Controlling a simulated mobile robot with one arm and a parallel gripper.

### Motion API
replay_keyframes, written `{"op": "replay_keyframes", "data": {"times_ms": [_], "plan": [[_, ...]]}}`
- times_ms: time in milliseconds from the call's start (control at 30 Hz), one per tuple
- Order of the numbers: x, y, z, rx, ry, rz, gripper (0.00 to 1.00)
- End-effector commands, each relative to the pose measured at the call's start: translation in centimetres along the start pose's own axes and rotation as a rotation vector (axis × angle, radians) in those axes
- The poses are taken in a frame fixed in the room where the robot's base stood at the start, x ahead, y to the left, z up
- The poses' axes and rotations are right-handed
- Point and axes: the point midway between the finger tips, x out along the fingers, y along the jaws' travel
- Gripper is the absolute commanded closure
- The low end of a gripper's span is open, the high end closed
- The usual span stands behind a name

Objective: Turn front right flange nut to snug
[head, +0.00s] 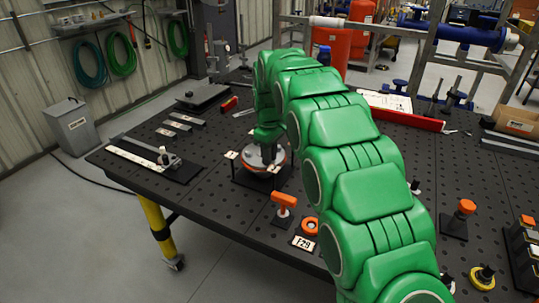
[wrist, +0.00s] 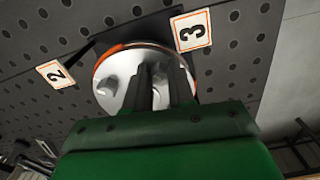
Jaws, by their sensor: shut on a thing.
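A round silver flange (head: 255,160) with an orange-red rim sits on a dark stand on the black perforated table. It also shows in the wrist view (wrist: 124,62). My gripper (head: 267,153) points down over the flange. In the wrist view my gripper's two dark fingers (wrist: 163,75) are close together over the flange's right part, near the tag marked 3 (wrist: 191,30). They are shut on a flange nut, which the fingers hide. Another nut (wrist: 107,85) stands uncovered on the flange's left side, towards the tag marked 2 (wrist: 55,74).
An orange T-handled tool (head: 284,202), an orange ring (head: 309,226) and a tag reading 129 (head: 303,243) are in front of the flange. A clamp-like fixture (head: 165,160) lies at the left. A long red bar (head: 405,120) lies behind my arm.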

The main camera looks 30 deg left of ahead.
Motion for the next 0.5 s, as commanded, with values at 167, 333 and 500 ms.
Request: {"op": "replay_keyframes", "data": {"times_ms": [167,333,500], "plan": [[-0.10,-0.01,-0.02,0.133,0.001,0.003,1.00],[-0.13,-0.04,-0.01,0.294,0.002,0.003,1.00],[-0.14,-0.13,-0.08,0.455,0.003,0.003,1.00]]}}
